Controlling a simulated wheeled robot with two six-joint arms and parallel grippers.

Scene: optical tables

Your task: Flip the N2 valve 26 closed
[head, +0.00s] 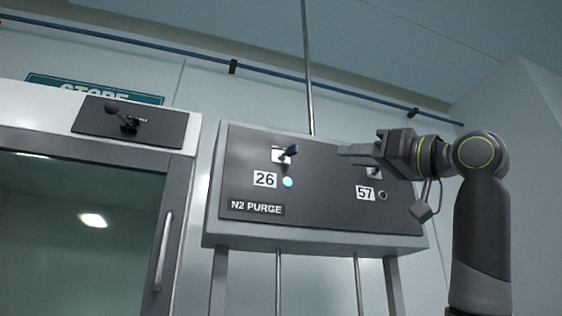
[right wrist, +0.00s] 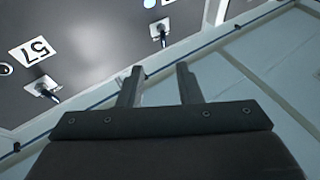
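The N2 valve 26 (head: 289,151) is a small lever with a dark blue handle on a white plate, on the upper part of a dark panel (head: 325,215). In the head view its handle points to the right. A lit pale-blue lamp (head: 288,182) and the label 26 (head: 265,179) are below it. My right gripper (head: 345,152) is right of this lever, apart from it, in front of the panel's right half. In the right wrist view the fingers (right wrist: 158,75) are apart and empty, and the valve 26 lever (right wrist: 160,33) lies beyond them. My left gripper is not in view.
A second lever (head: 372,172), over label 57 (head: 365,193), is partly hidden by my right gripper. Its lamp (head: 383,196) is dark. A glass-fronted cabinet (head: 95,235) with a black lever (head: 124,117) above stands to the left. A vertical pipe (head: 308,75) rises above the panel.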

